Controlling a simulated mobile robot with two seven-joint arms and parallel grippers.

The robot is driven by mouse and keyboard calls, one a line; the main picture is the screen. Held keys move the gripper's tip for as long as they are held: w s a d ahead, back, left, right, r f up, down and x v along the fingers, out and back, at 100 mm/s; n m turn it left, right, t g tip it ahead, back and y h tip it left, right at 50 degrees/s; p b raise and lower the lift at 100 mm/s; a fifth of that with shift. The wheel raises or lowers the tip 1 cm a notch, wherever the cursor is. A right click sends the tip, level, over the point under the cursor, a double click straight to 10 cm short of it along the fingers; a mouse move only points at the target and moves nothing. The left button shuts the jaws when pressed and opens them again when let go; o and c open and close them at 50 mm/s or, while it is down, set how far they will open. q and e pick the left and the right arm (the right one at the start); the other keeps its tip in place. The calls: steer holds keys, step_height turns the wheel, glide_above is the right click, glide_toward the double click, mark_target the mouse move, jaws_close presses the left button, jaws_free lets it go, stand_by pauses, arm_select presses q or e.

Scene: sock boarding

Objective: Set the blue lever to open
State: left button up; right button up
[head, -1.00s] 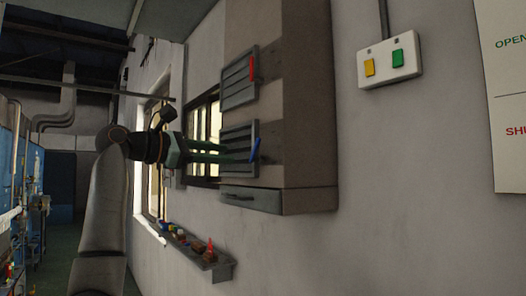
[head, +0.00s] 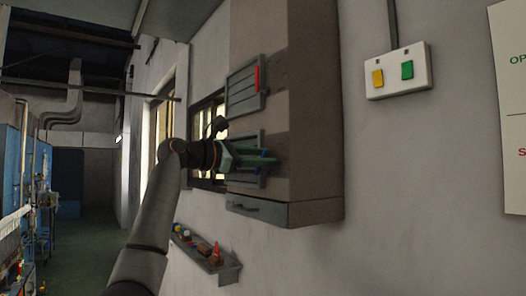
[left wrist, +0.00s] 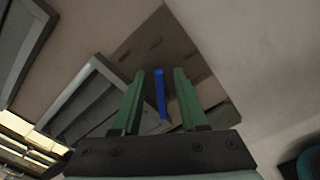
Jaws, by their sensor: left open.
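The blue lever (left wrist: 160,95) is a narrow bar on the lower louvred vent of the wall box. In the left wrist view it stands between my two green fingers, with a gap on each side. In the head view only small bits of the lever (head: 263,153) show around the fingers. My left gripper (head: 275,159) is open in front of the lower vent (head: 243,140), its fingers reaching across the lever. It also shows in the left wrist view (left wrist: 160,74). My right gripper is out of view.
A red lever (head: 257,78) sits on the upper vent (head: 240,90). The brown box (head: 312,110) has a grey drawer-like ledge (head: 256,208) below. A white switch plate (head: 398,72) and sign (head: 510,120) are to the right. A small shelf (head: 228,270) with several items is lower down.

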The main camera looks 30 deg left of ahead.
arm_select(q)
steer(key=shift+w, duration=0.2)
steer(key=shift+c, duration=0.2)
jaws_close()
stand_by(0.4)
